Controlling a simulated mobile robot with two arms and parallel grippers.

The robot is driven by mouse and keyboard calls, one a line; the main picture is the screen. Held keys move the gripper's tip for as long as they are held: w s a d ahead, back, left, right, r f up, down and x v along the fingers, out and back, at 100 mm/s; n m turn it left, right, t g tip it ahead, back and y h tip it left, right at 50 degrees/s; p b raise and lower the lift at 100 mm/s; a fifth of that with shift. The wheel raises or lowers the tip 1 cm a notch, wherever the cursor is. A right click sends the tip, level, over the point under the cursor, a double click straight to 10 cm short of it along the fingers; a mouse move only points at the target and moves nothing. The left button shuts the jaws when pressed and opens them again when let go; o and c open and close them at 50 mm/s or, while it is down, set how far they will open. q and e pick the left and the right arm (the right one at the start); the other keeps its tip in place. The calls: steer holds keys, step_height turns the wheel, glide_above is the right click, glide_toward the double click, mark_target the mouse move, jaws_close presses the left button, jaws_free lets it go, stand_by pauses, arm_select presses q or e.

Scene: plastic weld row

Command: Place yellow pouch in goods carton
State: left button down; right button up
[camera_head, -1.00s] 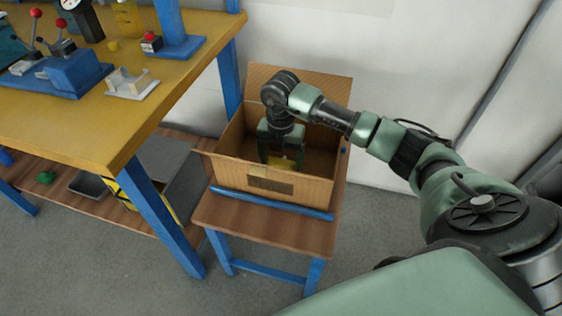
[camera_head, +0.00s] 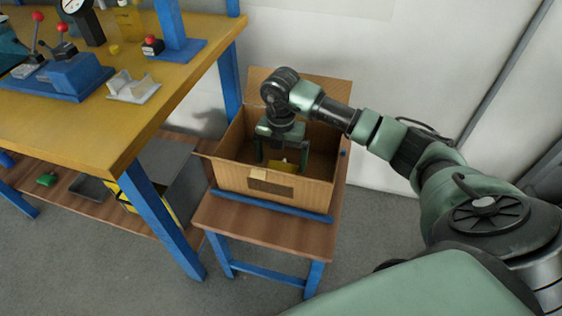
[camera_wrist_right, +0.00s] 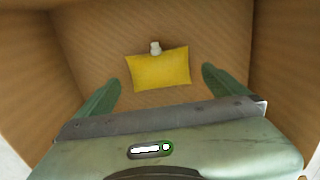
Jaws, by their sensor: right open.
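The yellow pouch (camera_wrist_right: 160,70) with a pale cap lies inside the goods carton (camera_wrist_right: 215,30), on its floor as seen in the right wrist view. The open cardboard carton (camera_head: 313,190) stands on a small wooden stand. My right gripper (camera_head: 280,160) reaches down into the carton from above. Its two fingers are spread wide, one on each side of the pouch and apart from it (camera_wrist_right: 160,88). My left gripper is not in view.
The stand (camera_head: 300,234) has a brown top and blue legs. To the left is a yellow-topped workbench (camera_head: 80,125) with blue legs, bearing lever tools and a white block. A lower shelf (camera_head: 75,200) holds trays. A white wall is behind.

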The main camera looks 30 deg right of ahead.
mark_target(281, 166)
step_height(281, 166, up, 4)
steer(key=shift+f+p, duration=0.2)
steer(key=shift+p, duration=0.2)
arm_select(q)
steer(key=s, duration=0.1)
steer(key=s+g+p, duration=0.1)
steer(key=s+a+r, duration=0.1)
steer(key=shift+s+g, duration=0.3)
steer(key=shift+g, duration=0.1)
arm_select(e)
step_height(281, 166, up, 7)
steer(key=shift+f, duration=0.2)
